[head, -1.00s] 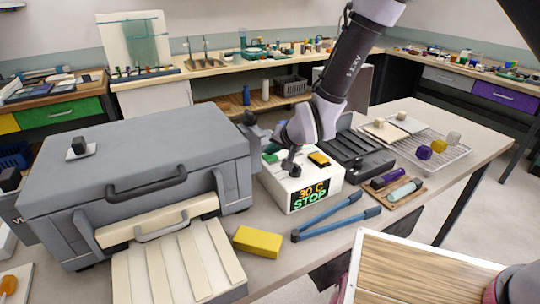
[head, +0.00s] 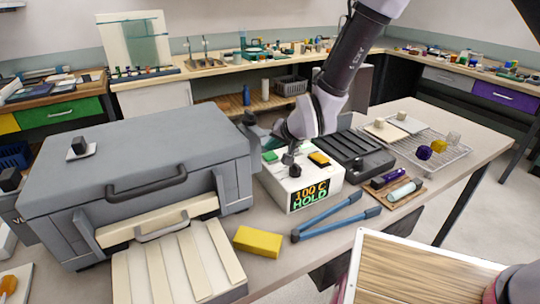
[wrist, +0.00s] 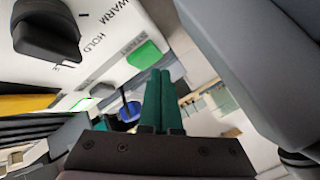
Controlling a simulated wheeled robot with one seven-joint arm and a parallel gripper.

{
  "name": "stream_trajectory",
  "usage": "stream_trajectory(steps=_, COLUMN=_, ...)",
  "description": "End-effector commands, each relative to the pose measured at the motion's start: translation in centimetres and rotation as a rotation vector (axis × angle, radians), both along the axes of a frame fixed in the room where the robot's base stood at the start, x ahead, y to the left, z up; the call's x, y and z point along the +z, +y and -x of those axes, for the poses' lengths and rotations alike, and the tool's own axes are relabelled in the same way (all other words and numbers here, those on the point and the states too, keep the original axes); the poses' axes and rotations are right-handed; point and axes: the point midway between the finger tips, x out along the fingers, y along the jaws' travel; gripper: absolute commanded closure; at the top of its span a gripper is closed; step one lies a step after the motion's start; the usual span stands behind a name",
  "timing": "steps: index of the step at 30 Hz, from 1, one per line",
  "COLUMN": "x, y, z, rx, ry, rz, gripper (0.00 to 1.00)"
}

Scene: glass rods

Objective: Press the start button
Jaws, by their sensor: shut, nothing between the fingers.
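The control box (head: 305,186) is white and stands on the bench to the right of the grey furnace. Its display (head: 310,194) reads "100 C HOLD". On top are a black knob (head: 290,158), a green button (head: 270,157) and an orange-yellow button (head: 319,159). In the wrist view the green button (wrist: 146,54) lies beside the label START, near the knob (wrist: 45,30). My gripper (wrist: 160,73) has its teal fingers pressed together and empty. The fingertips appear just beside the green button in that view, apparently above the box; the exact gap cannot be told.
The grey furnace (head: 135,150) stands close on the left. A yellow block (head: 258,241) and blue tongs (head: 335,218) lie in front. A dark ribbed device (head: 362,153) and a wire rack (head: 450,156) are to the right.

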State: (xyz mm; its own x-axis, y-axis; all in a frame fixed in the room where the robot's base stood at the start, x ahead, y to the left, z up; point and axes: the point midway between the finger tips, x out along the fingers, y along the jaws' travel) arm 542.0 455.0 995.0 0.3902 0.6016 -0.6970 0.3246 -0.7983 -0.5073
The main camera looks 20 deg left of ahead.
Motion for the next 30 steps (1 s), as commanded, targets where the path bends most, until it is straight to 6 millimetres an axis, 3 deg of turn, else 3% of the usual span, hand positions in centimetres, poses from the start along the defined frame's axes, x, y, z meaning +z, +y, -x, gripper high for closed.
stream_trajectory(steps=8, x=0.3, y=0.0, z=0.0, rx=0.0, ry=-0.001, rz=-0.001, gripper=1.0)
stream_trajectory(steps=21, x=4.5, y=0.0, z=0.0, rx=0.001, ry=-0.003, rz=-0.001, gripper=1.0)
stream_trajectory(steps=30, x=5.0, y=0.0, z=0.0, rx=0.001, ry=-0.001, rz=0.0, gripper=1.0)
